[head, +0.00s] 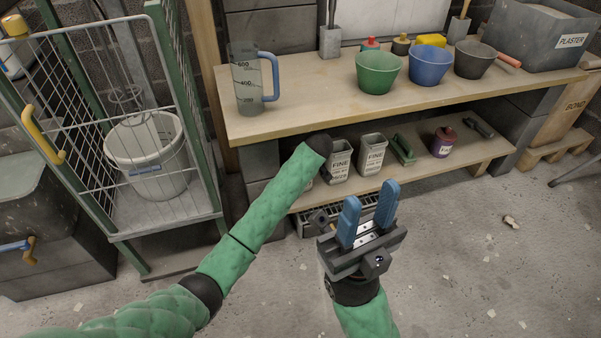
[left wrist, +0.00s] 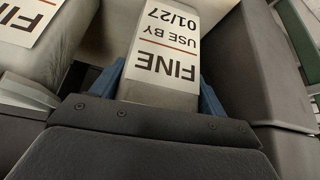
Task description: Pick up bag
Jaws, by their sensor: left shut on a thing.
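In the left wrist view the blue fingers of my left gripper (left wrist: 160,93) are shut on the two sides of a pale bag (left wrist: 160,55). Its label reads FINE, USE BY 01/27, upside down in that picture. Another bag (left wrist: 25,18) with a similar label is at its left there. In the head view two FINE bags (head: 340,163) (head: 372,155) stand on the lower shelf; my left arm hides the left gripper and the area beside them. My right gripper (head: 371,193) is open and empty in front of the shelf.
The lower shelf (head: 300,203) also holds a green tool (head: 403,150) and a purple bottle (head: 443,142). The worktop (head: 310,103) above carries a jug (head: 248,82) and several tubs. A wire cage (head: 150,225) with a bucket (head: 150,165) stands left. Floor at right is mostly clear.

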